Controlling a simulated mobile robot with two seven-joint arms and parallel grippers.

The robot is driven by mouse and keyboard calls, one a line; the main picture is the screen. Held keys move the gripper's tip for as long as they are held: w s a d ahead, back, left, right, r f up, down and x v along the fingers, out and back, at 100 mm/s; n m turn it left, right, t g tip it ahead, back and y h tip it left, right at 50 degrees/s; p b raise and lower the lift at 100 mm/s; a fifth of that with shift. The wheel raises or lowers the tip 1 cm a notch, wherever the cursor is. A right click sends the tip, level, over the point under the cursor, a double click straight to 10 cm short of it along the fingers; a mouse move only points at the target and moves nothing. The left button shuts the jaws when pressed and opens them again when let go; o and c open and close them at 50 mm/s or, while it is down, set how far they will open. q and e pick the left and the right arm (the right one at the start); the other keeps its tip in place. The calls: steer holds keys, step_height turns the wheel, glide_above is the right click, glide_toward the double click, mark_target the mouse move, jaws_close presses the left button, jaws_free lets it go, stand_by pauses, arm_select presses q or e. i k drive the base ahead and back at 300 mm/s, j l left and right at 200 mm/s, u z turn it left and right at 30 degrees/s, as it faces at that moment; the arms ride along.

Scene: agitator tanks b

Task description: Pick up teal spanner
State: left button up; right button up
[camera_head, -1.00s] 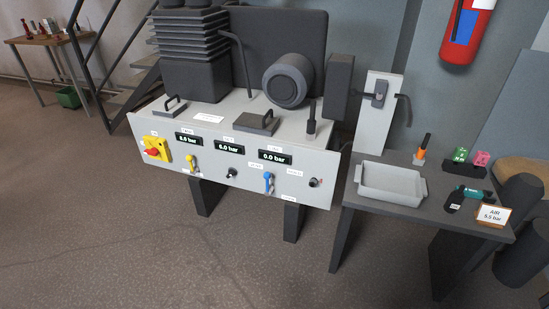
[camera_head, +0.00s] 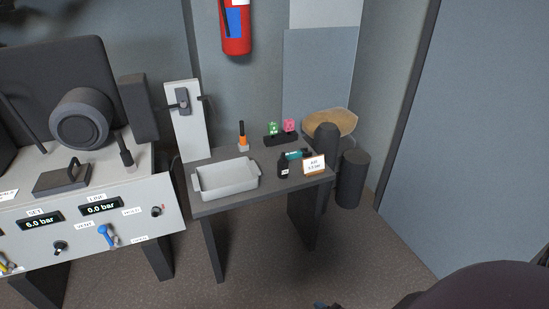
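A small teal item (camera_head: 296,155) lies on the small dark side table, beside a black bottle and behind a white sign. It is the only teal thing I can make out. It is too small and partly covered to tell whether it is a spanner. Neither of my grippers can be made out in the head view.
The side table (camera_head: 207,208) also holds a grey tray (camera_head: 228,188), an orange-and-black tool (camera_head: 242,137), a black bottle (camera_head: 283,166) and an AIR sign (camera_head: 314,165). Dark cylinders (camera_head: 352,178) stand at its right. The control panel (camera_head: 150,222) is left. Floor in front is open.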

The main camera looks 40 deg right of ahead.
mark_target(301, 153)
steer(key=z, duration=1.25)
steer(key=u, duration=1.7)
steer(key=z, duration=1.7)
